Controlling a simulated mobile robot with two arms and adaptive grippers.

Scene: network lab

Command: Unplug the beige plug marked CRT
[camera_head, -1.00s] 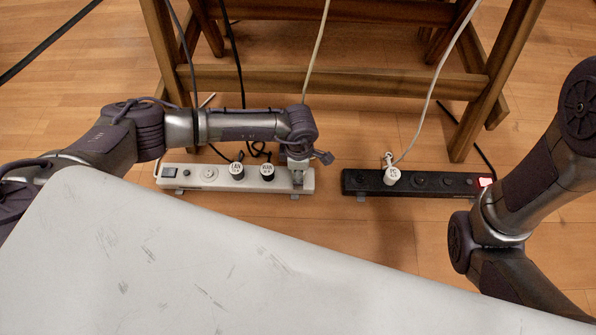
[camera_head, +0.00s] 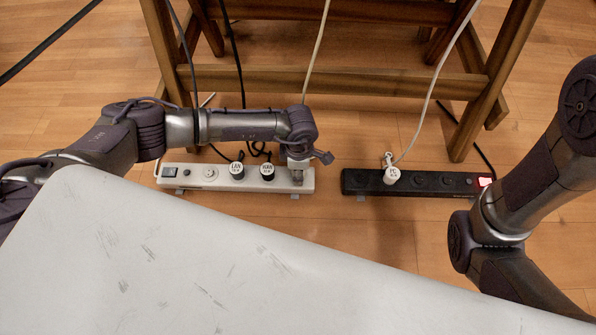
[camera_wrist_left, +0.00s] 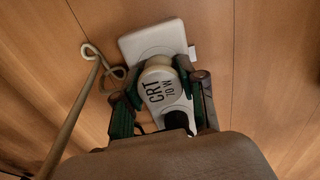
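The beige plug marked CRT (camera_wrist_left: 160,88) sits in the white power strip (camera_wrist_left: 150,40) between the two fingers of my left gripper (camera_wrist_left: 162,95). The fingers lie close along both sides of it; whether they press on it I cannot tell. In the head view, my left gripper (camera_head: 297,176) is at the right end of the white strip (camera_head: 225,184) and hides the CRT plug. Its beige cord (camera_wrist_left: 76,115) loops beside the gripper in the wrist view. My right gripper is not in view; only my right arm shows.
Two black plugs (camera_head: 237,171) (camera_head: 267,172) stand in the white strip left of the gripper. A black strip (camera_head: 430,183) with a white plug (camera_head: 391,176) lies to the right. A wooden frame (camera_head: 330,82) stands behind. A pale panel (camera_head: 180,260) fills the foreground.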

